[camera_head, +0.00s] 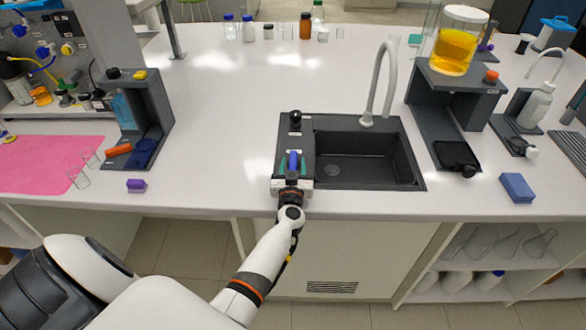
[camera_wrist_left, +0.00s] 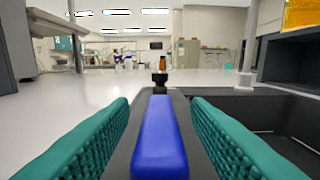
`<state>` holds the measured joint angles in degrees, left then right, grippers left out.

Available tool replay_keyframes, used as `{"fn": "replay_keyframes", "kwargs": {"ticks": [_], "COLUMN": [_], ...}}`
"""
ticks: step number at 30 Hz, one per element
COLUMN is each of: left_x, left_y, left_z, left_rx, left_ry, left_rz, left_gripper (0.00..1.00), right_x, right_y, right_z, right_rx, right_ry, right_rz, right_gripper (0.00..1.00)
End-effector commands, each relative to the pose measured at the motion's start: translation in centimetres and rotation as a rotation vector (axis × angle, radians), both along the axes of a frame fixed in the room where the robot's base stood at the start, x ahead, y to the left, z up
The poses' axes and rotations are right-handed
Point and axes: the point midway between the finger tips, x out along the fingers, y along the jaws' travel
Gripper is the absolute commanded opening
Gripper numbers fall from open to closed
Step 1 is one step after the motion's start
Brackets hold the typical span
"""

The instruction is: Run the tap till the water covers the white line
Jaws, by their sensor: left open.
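A dark sink (camera_head: 405,180) is set in the bench, with a pale gooseneck tap (camera_head: 390,65) curving over its back edge. I see no stream from the spout, no water in the basin and no white line. A blue lever (camera_head: 293,163) sits on the dark panel left of the basin; it is large in the left wrist view (camera_wrist_left: 160,140). My left gripper (camera_head: 293,168) is open, its green finger pads on either side of the lever (camera_wrist_left: 160,125), with gaps showing on both sides. My right gripper is out of view.
A black knob (camera_head: 295,120) stands behind the lever. A dark stand (camera_head: 440,135) with a jar of yellow liquid (camera_head: 454,45) is right of the sink. A blue block (camera_head: 517,187) lies near the front edge. The bench between the left stand (camera_head: 153,110) and sink is clear.

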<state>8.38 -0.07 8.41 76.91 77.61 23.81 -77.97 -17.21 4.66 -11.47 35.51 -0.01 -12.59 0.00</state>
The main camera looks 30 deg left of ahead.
Motion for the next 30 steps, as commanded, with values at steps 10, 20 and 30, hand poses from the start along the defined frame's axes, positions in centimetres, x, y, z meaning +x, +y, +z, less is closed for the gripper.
{"fn": "replay_keyframes", "kwargs": {"ticks": [10, 20, 30], "left_x": [0.12, 0.11, -0.34], "left_y": [0.09, 0.05, 0.47], "left_z": [0.01, -0.01, 0.00], "left_rx": [-0.001, -0.001, -0.001], "left_ry": [0.001, 0.000, 0.001], "left_rz": [0.000, 0.000, -0.048], "left_gripper": [0.34, 0.00, 0.00], "right_x": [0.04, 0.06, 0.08], "right_y": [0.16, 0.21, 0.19], "right_z": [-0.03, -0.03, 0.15], "right_rx": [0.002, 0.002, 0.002], "right_ry": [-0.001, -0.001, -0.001], "right_rz": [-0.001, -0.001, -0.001], "right_gripper": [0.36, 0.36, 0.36]}}
